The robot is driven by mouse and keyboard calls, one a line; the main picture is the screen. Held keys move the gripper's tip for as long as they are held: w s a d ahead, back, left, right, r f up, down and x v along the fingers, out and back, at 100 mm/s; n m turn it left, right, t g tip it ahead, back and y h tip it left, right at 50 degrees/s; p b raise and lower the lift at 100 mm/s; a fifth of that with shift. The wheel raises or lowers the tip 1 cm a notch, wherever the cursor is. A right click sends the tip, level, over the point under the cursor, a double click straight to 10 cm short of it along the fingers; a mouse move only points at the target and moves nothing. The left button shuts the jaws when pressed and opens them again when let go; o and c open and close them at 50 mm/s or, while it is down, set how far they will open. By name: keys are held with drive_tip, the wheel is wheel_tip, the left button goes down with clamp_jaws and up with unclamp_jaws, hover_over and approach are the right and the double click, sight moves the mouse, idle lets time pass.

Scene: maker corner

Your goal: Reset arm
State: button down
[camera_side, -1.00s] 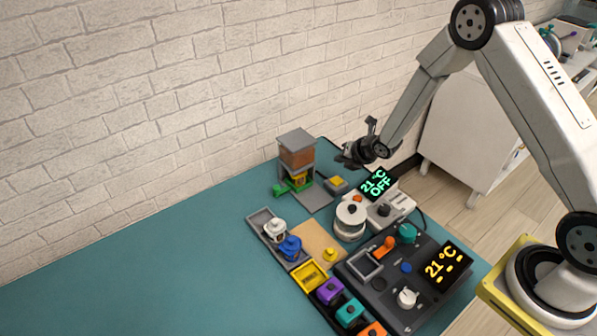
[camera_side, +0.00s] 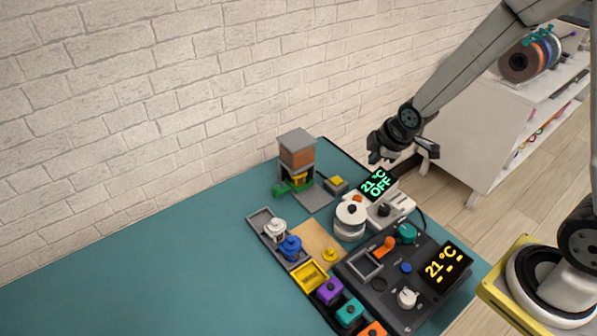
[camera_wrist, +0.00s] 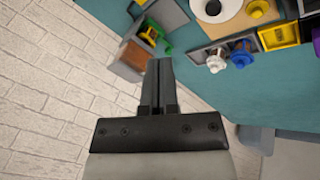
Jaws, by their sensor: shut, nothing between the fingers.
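My gripper (camera_side: 401,158) is in the air at the table's far right edge, above and behind the white device with the green "21 °C OFF" display (camera_side: 377,184). In the wrist view my gripper (camera_wrist: 158,62) shows its two dark fingers together with nothing between them. It touches nothing that I can see. The arm reaches in from the upper right of the side view.
A brown-and-grey press (camera_side: 297,158) with a green part stands at the table's back. A black control panel (camera_side: 380,290), a grey tray (camera_side: 262,222) with white and blue pieces, and coloured bins (camera_side: 330,291) stand nearer. The teal table's left (camera_side: 130,270) is clear.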

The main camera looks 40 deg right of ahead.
drive_tip(key=s+a+r+m+g, duration=0.1)
drive_tip(key=s+m, duration=0.4)
drive_tip(key=s+a+r+m+g, duration=0.1)
drive_tip(key=s+r+m, duration=0.1)
drive_tip(key=s+m, duration=0.3)
drive_tip(key=shift+s+a+r+g, duration=0.25)
drive_tip(key=shift+s+a+g, duration=0.05)
drive_tip(key=shift+s, duration=0.5)
